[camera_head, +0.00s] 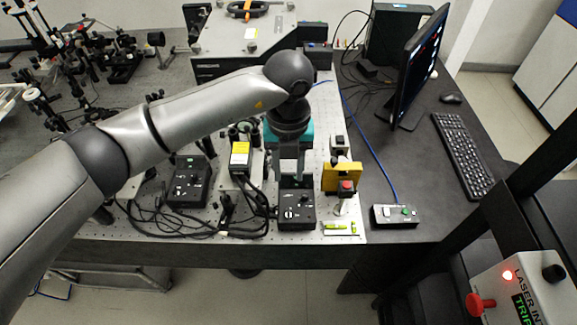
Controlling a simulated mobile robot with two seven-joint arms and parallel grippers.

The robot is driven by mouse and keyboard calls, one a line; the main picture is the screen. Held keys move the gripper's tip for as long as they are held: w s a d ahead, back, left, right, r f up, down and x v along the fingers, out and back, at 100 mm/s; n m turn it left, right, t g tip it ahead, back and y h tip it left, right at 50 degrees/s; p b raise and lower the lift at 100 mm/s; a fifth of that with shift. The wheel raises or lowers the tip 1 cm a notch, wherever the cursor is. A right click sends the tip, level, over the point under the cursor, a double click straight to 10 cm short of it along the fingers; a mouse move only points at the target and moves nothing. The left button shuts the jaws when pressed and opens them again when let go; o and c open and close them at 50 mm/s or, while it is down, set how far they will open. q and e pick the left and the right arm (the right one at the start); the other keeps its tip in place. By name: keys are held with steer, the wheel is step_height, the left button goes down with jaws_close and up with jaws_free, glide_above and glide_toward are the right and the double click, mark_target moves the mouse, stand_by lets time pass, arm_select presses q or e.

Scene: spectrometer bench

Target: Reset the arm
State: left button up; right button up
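My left arm reaches in from the left across the bench, and its wrist is bent so that the hand points down. The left gripper (290,172) is over the perforated plate, just behind a black control box (297,210) with a dial. It is seen from above and behind, and small. I cannot tell whether its fingers are open or shut, or whether they touch anything. A teal block (313,135) is partly hidden behind the hand. My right gripper is not in view.
A yellow mount (341,177) stands just right of the hand. Another black control box (188,188) and loose cables lie to the left. A monitor (418,65), keyboard (462,155) and switch box (395,215) are on the right. A laser interlock box (520,290) shows a red light.

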arm_select(q)
steer(key=shift+r, duration=0.45)
steer(key=shift+d, duration=0.1)
